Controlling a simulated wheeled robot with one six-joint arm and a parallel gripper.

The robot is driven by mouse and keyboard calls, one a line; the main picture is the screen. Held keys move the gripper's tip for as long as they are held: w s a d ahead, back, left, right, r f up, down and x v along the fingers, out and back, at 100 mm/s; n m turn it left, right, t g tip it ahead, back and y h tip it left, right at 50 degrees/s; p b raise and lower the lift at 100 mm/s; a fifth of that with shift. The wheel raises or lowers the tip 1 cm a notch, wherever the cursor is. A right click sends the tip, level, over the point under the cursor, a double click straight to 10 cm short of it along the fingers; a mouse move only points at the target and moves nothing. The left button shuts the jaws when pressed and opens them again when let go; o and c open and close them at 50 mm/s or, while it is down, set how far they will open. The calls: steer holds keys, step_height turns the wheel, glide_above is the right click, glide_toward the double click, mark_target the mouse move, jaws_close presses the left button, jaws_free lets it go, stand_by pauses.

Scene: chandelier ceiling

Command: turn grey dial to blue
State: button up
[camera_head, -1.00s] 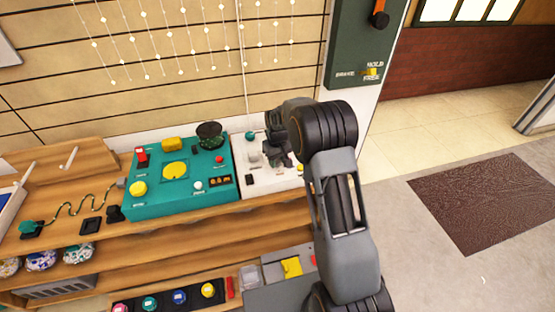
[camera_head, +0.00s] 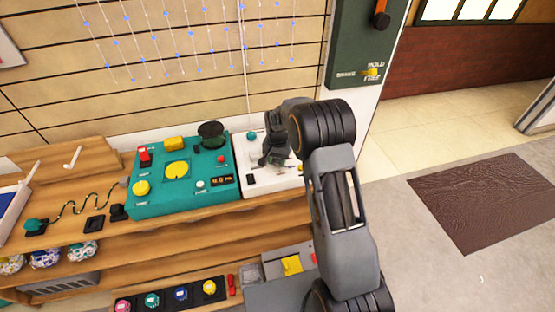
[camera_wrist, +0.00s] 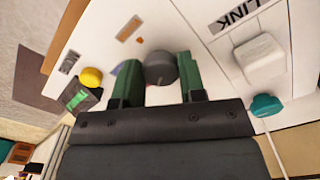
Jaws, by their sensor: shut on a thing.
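The grey dial (camera_wrist: 162,68) sits on a white panel (camera_wrist: 185,18) in the wrist view. The green fingers of my gripper (camera_wrist: 160,72) are shut on it, one on each side. In the head view my gripper (camera_head: 274,157) is over the white panel (camera_head: 262,186) and hides the dial. A small bluish patch (camera_wrist: 117,68) shows beside the left finger, partly covered. The hanging string lights (camera_head: 170,42) on the wall glow blue.
On the white panel are a white block (camera_wrist: 260,57), a teal knob (camera_wrist: 265,105) and a yellow knob (camera_wrist: 91,78). A teal control box (camera_head: 150,205) stands left of it on the wooden shelf. A green wall box (camera_head: 352,45) hangs at the right.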

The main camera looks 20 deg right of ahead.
mark_target(277, 161)
steer(key=shift+m, duration=0.6)
steer(key=o, duration=0.9)
step_height(277, 161, up, 14)
steer(key=shift+f+p, duration=0.1)
steer(key=shift+p, duration=0.65)
